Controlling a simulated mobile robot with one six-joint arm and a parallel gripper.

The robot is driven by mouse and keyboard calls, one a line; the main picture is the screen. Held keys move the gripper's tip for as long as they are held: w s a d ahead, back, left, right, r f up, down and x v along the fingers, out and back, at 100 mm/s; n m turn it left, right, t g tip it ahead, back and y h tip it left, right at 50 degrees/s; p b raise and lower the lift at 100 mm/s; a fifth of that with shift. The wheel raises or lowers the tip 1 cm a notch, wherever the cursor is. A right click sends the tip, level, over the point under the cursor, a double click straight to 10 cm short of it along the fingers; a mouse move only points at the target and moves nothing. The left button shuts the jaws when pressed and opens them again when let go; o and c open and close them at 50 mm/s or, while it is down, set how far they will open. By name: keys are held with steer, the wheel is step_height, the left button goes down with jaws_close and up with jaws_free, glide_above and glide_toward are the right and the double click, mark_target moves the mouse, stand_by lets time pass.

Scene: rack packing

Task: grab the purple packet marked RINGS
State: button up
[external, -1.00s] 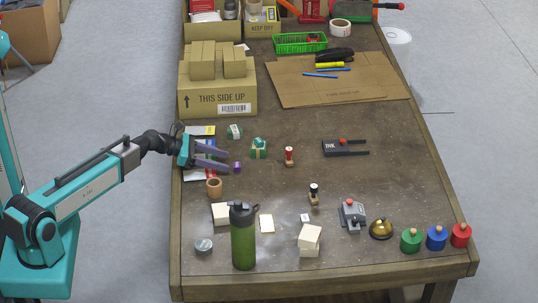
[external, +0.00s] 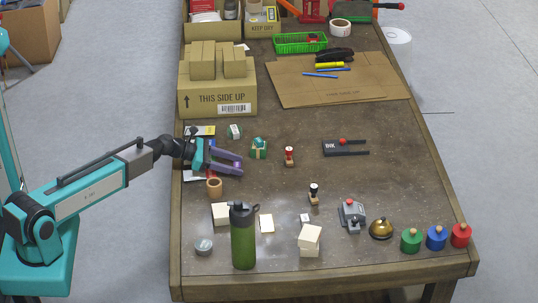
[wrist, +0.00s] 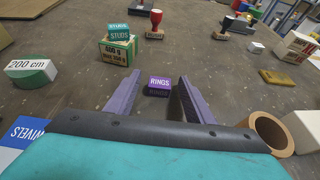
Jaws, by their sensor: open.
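The purple packet marked RINGS (wrist: 158,86) lies on the table in the wrist view, ahead of my gripper and between the lines of its two fingers. My gripper (wrist: 150,97) is open and empty, with a purple finger on each side of the packet's near side. In the external view my gripper (external: 241,165) is low over the left part of the table, and the packet is hidden by the fingers there.
A green box with a teal STUDS packet on top (wrist: 118,45) is beyond the left finger. A green-and-white 200 cm roll (wrist: 31,72) is at left. A brown ring-shaped pot (wrist: 268,132) is close to the right finger. A blue SWIVELS packet (wrist: 20,135) is at lower left.

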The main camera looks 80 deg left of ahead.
steer(key=c, duration=1.1)
steer(key=shift+r, duration=0.15)
steer(key=shift+r+b, duration=0.3)
steer(key=shift+r, duration=4.6)
